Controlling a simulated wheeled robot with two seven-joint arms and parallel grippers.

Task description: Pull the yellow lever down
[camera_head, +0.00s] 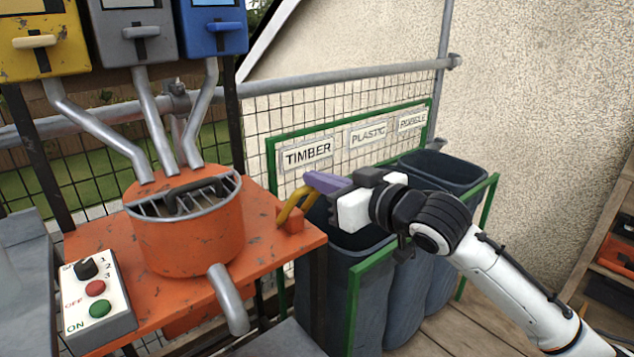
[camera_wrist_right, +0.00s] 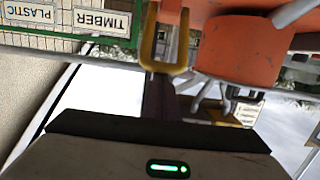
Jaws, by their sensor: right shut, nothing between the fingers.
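A yellow U-shaped lever (camera_head: 297,203) is mounted on a small orange block at the right edge of the orange mixer table. It leans up and to the right. My right gripper (camera_head: 322,182), with purple fingers, is shut and empty at the upper end of this lever. In the right wrist view the lever (camera_wrist_right: 163,62) is straight ahead of the shut fingers (camera_wrist_right: 158,95), its two prongs pointing away. I cannot tell whether the fingers touch it. A yellow dispenser with a pale yellow handle (camera_head: 35,41) is at the far upper left. My left gripper is not in view.
An orange mixing pot (camera_head: 188,236) with a grille stands on the orange table (camera_head: 285,245). A control box (camera_head: 95,300) is at front left. Dark bins (camera_head: 360,300) in a green frame, labelled timber, plastic and rubble, stand below my right arm.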

